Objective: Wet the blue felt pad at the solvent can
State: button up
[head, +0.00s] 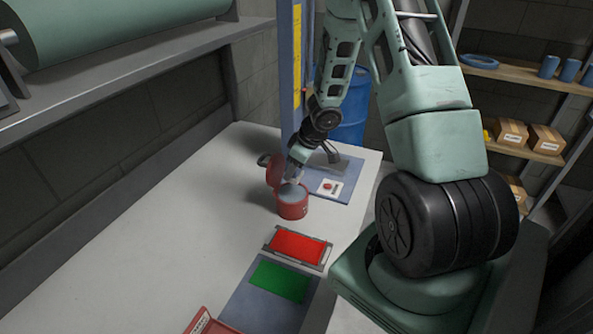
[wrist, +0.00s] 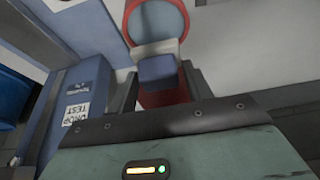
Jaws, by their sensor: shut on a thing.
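The red solvent can (head: 292,209) stands on the pale bench in the head view, with its red lid tipped up behind its left side. My gripper (head: 294,181) points down just over the can's open top. In the wrist view my gripper (wrist: 160,85) is shut on a small block with a blue face and a pale strip, the blue felt pad (wrist: 157,70). Red parts of the can (wrist: 157,97) show behind it, along with a red-rimmed grey-blue disc above. I cannot tell whether the pad touches the can's top.
A red panel in a metal frame (head: 298,246) and a green panel (head: 280,281) on a blue-grey mat lie nearer on the bench. A blue column (head: 289,80) with a drop-test plate stands behind the can. The bench's left side is clear.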

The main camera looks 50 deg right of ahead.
jog(key=shift+w+a, duration=0.15)
jog(key=shift+w, duration=0.15)
jog(key=shift+f+b, duration=0.25)
jog(key=shift+b, duration=0.2)
notch_tip(320, 180, down, 5)
jog(key=b, duration=0.6)
jog(key=shift+a+f, duration=0.1)
jog(key=shift+f, duration=0.05)
jog(key=shift+f+b, duration=0.3)
jog(key=shift+f, duration=0.2)
dwell(1.5)
jog(key=shift+r, duration=0.1)
notch_tip(320, 180, up, 7)
jog(key=p, duration=0.8)
dwell(1.0)
